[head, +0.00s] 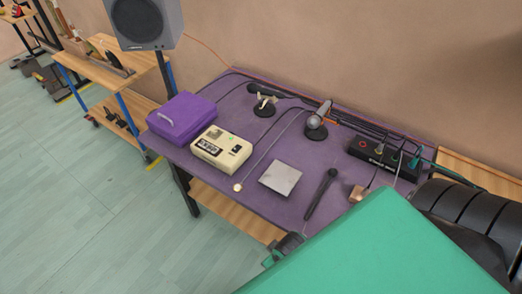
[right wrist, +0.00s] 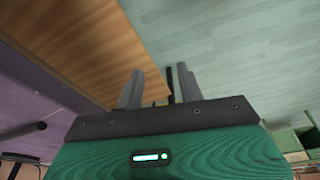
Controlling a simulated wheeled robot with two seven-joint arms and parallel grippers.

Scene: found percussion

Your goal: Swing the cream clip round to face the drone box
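A small cream clip (head: 265,101) sits on a round black base at the back of the purple table, in the head view. Which way it faces is too small to tell. A cream box with a dark panel and knobs (head: 222,149), possibly the drone box, lies in front and to the left of it. My right gripper (right wrist: 160,88) is open and empty in the right wrist view, near the wooden shelf edge and above the floor. In the head view my green right arm covers the lower right, with part of the gripper at the table's front edge. My left gripper is out of view.
The purple table (head: 225,190) also holds a purple case (head: 181,118), a silver microphone on a stand (head: 318,115), a grey plate (head: 280,179), a black handheld microphone (head: 321,194) and a black cabled unit (head: 382,157). A speaker (head: 143,20) stands at the back left.

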